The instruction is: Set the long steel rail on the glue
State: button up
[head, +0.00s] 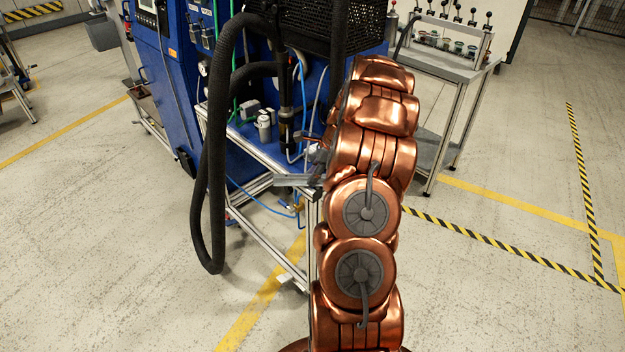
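My copper-coloured arm stands upright in the middle of the head view and hides much of what lies behind it. A small dark grey part beside the arm looks like my gripper (318,158); it is mostly hidden, and its fingers cannot be made out. Just below it, a short grey metal bar (296,181) shows at the near corner of the bench; I cannot tell whether it is the steel rail or part of the bench, or whether it is held. No glue can be made out.
A blue machine (165,75) with a bench (245,160) stands behind and left of my arm. A light can (264,127) stands on the bench. A thick black hose (212,180) hangs in front. A grey table (440,68) stands back right.

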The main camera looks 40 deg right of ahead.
aim_at(308, 175)
grip_shut()
jog(key=shift+r+b, duration=0.35)
jog(key=shift+r, duration=0.45)
jog(key=shift+r+b, duration=0.35)
jog(key=shift+r, duration=0.6)
jog(key=shift+a+r, duration=0.1)
jog(key=shift+a, duration=0.7)
jog(key=a+r+b, duration=0.1)
jog(key=a+b, duration=0.2)
jog(key=a, duration=1.1)
jog(key=shift+w+a+r, duration=0.2)
jog(key=shift+w+a, duration=0.05)
